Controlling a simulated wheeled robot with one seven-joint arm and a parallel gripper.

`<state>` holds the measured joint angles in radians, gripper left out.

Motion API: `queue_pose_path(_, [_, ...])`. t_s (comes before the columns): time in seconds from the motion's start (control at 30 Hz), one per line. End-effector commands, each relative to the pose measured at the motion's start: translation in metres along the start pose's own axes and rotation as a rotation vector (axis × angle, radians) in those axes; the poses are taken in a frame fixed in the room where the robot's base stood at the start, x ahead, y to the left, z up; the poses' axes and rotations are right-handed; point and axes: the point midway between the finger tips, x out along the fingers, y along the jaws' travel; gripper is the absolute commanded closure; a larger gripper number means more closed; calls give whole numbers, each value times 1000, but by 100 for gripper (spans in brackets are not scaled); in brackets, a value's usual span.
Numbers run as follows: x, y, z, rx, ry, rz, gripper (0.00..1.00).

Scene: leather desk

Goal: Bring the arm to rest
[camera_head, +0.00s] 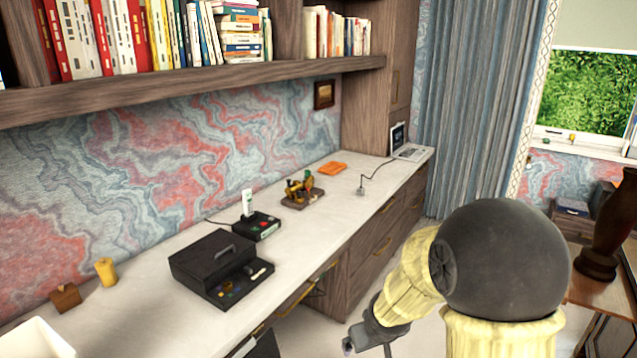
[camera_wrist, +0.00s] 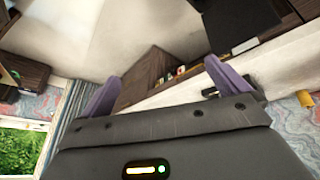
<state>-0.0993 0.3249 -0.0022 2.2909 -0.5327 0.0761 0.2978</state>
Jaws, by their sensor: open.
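My arm shows at the lower right of the head view, with a yellow ribbed sleeve and a large dark round joint. My gripper (camera_head: 370,340) hangs low in front of the desk, near the bottom edge of the head view and partly cut off. In the wrist view its two purple fingers (camera_wrist: 160,90) stand wide apart with nothing between them. The white-topped desk (camera_head: 150,310) runs along the wall to the left of my gripper. My gripper is apart from the things on the desk.
On the desk are a black box (camera_head: 213,262), a phone on its base (camera_head: 257,226), a yellow candle (camera_head: 106,271), an orange item (camera_head: 332,168) and a laptop (camera_head: 412,152). A wooden table with a dark vase (camera_head: 606,235) stands at the right. The floor by the drawers looks clear.

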Motion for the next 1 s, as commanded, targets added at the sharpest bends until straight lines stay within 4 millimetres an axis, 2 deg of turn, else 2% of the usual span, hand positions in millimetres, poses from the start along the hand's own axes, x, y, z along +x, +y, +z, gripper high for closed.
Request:
queue_pose_path(0.03, [-18, 7, 17, 49, -28, 13, 0])
queue_pose_path(0.2, [-64, 9, 81, 205, -145, 12, 0])
queue_pose_path(0.3, [-83, 2, 109, 273, -196, -10, 0])
queue_pose_path(0.37, [-90, -2, 120, 301, -215, -22, 0])
queue_pose_path(0.5, [-95, -6, 128, 321, -232, -34, 0])
queue_pose_path(1.0, [-94, -6, 127, 320, -229, -33, 0])
